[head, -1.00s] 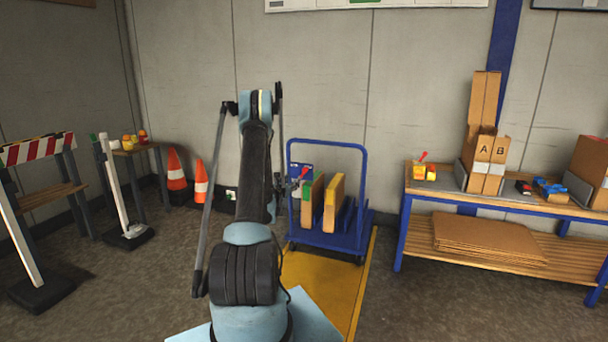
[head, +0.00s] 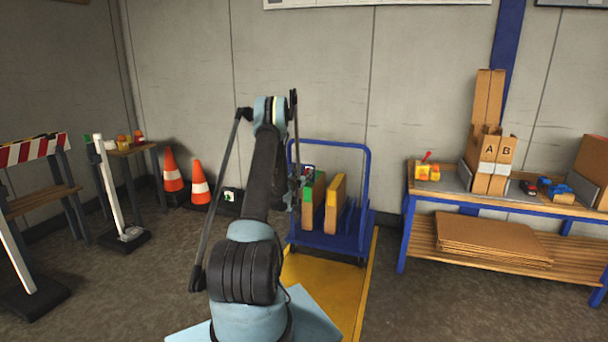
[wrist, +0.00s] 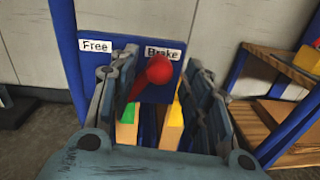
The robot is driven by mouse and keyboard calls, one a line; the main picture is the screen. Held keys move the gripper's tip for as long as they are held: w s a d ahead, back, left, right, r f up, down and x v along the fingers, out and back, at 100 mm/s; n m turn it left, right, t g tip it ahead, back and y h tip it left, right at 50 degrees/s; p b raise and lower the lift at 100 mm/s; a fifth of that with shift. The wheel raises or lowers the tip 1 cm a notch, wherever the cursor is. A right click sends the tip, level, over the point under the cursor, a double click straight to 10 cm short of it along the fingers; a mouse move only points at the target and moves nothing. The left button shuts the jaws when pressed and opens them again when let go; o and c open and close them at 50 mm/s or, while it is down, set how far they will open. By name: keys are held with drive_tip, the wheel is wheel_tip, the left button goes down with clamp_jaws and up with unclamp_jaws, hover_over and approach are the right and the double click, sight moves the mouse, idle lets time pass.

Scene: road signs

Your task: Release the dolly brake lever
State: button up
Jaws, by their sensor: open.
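The blue dolly (head: 369,180) stands by the wall, partly behind my arm. In the wrist view, its blue lever plate (wrist: 113,62) has a "Free" label (wrist: 96,46) at left and a "Brake" label (wrist: 164,53) at right. The red brake lever (wrist: 137,86) leans up to the right, its round knob (wrist: 159,69) in front of the "Brake" label. My gripper (wrist: 160,64) is open, with one finger on each side of the knob. I cannot tell whether either finger touches it. In the head view my gripper (head: 301,182) hides most of the plate and lever.
Green-topped (head: 313,202) and yellow-topped (head: 335,203) panels stand on the dolly just beyond my gripper. A workbench (head: 425,190) with boxes is at right. Orange cones (head: 200,184) and a striped barrier (head: 30,150) are at left. A yellow floor mat (head: 347,292) lies under the dolly.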

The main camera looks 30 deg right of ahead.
drive_tip(key=shift+x, duration=1.3)
